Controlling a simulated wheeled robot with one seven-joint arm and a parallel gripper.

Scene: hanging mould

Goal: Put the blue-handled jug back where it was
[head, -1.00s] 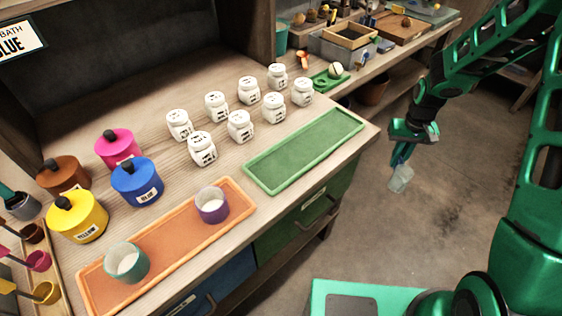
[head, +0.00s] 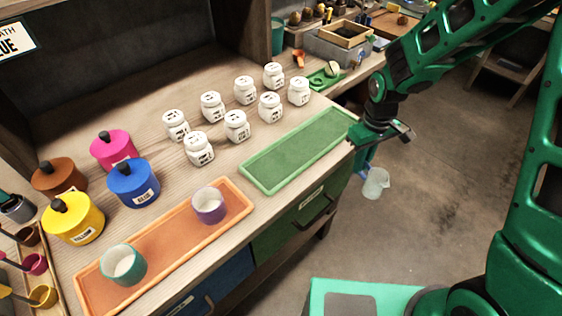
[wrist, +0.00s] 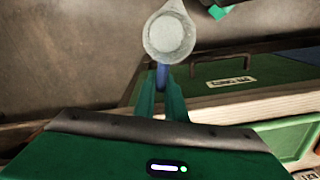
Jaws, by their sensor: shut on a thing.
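The jug (head: 376,184) is a small translucent cup. My gripper (head: 362,160) is shut on its blue handle and holds it in the air off the bench's front right corner, above the floor. In the wrist view the jug (wrist: 169,36) shows its round open mouth, with the blue handle (wrist: 161,76) between my fingers (wrist: 161,100). I cannot tell whether anything is in the jug. A green tray (head: 300,150) lies empty on the bench close to the left of my gripper.
An orange tray (head: 165,254) holds a teal cup (head: 123,265) and a purple cup (head: 209,205). Several white jars (head: 236,126) stand behind the green tray. Coloured lidded pots (head: 133,183) stand at left. A drawer handle (head: 316,212) sticks out of the bench front. A second bench is behind.

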